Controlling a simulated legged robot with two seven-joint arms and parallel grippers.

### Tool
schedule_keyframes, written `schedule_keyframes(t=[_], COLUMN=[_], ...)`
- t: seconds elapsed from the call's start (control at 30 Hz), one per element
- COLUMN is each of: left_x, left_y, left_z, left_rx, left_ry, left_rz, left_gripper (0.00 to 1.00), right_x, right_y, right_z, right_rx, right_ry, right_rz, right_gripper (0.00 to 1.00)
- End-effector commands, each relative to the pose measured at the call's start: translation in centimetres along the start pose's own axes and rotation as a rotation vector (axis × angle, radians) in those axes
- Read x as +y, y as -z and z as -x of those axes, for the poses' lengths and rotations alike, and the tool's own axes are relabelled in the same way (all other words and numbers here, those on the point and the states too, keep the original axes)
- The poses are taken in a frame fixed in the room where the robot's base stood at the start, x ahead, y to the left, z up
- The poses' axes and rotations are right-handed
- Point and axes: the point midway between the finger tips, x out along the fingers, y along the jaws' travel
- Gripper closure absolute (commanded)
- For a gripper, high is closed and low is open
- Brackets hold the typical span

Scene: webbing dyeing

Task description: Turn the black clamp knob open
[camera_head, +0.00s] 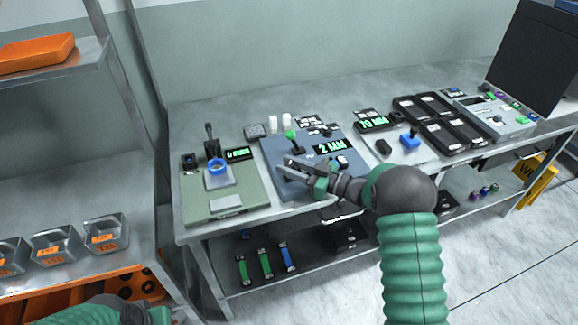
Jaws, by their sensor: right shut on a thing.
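My right gripper (284,171) reaches in over the blue-grey device (325,146) with the "2 MM" display, at the middle of the bench. Its fingers are closed at the left front part of that device. The black clamp knob is mostly hidden by the fingers, and the small thing between them appears to be it. Its turn angle cannot be read. A green-tipped lever (291,136) on a black base stands just behind the fingers. My left arm shows only at the bottom left edge, and its gripper is out of view.
A green-grey device (240,195) with a blue ring (217,168) stands to the left. A "70 MM" device (375,122), black trays (447,127) and a grey box (497,118) stand to the right. Orange-labelled bins (103,236) sit on the left rack. Colored straps (265,264) lie on the lower shelf.

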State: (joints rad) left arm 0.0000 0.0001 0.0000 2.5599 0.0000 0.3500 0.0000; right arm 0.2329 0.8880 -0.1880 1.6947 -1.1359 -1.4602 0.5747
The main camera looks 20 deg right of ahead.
Motion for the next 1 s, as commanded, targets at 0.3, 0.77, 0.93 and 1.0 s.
schedule_keyframes(t=[0.3,0.77,0.93,1.0], left_x=[0.00,0.00,0.00,0.00], left_y=[0.00,0.00,0.00,0.00], left_z=[0.01,0.01,0.02,0.04], left_rx=[0.000,0.000,0.000,0.000], left_ry=[0.000,0.000,0.000,0.000], left_rz=[0.000,0.000,0.000,0.000], left_gripper=[1.00,1.00,1.00,1.00], right_x=[0.09,0.02,0.04,0.09], right_y=[-0.04,0.03,0.04,0.04], right_z=[0.04,0.02,0.21,0.86], right_rx=[-0.001,0.000,0.000,0.000], right_ry=[0.007,0.008,0.008,0.007], right_rz=[0.000,0.001,0.001,0.000], right_gripper=[1.00,0.49,0.49,0.49])
